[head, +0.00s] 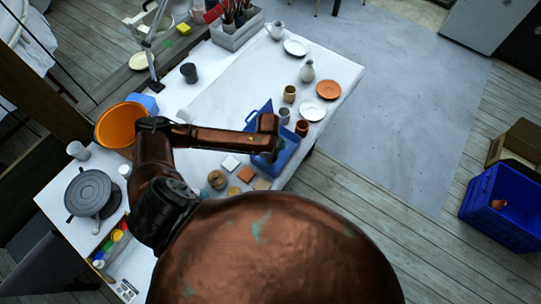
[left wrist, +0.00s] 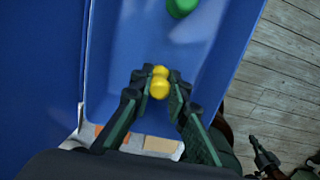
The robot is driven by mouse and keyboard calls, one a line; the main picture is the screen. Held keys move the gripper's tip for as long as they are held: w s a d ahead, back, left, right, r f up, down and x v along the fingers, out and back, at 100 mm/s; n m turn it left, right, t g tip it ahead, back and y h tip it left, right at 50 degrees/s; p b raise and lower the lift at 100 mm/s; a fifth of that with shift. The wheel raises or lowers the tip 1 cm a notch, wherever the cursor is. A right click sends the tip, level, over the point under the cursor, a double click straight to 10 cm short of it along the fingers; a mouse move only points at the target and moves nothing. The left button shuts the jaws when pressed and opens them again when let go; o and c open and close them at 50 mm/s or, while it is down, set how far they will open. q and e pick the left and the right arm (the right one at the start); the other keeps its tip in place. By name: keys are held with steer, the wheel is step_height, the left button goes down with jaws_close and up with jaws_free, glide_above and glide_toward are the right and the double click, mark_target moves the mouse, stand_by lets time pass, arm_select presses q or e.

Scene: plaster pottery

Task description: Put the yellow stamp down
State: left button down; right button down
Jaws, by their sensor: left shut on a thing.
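The yellow stamp (left wrist: 160,87) shows in the left wrist view as rounded yellow knobs between the fingers of my left gripper (left wrist: 158,92). The gripper is shut on it, over the inside of the blue box (left wrist: 215,45); whether it touches the floor of the box I cannot tell. A green stamp (left wrist: 182,7) lies farther along in the box. In the head view the box (head: 284,158) stands at the table's front right edge with its lid up, and my left wrist hides the gripper and the stamp. A dark gripper-like part (left wrist: 264,158), perhaps my right gripper, is blurred.
Several tiles (head: 231,163) and small pots (head: 217,180) lie just left of the box. Cups and an orange plate (head: 328,89) stand along the table's right edge. The middle of the white table (head: 225,90) is clear. A blue crate (head: 505,208) stands on the floor.

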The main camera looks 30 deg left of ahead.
mark_target(270, 157)
arm_select(q)
steer(key=shift+f, duration=0.15)
steer(key=c, duration=1.9)
jaws_free()
steer(key=r, duration=0.8)
steer(key=s+r, duration=0.1)
steer(key=r, duration=0.3)
steer(key=shift+r+p, duration=0.2)
steer(key=shift+p, duration=0.15)
steer(key=shift+w, duration=0.1)
steer(key=shift+c, duration=0.3)
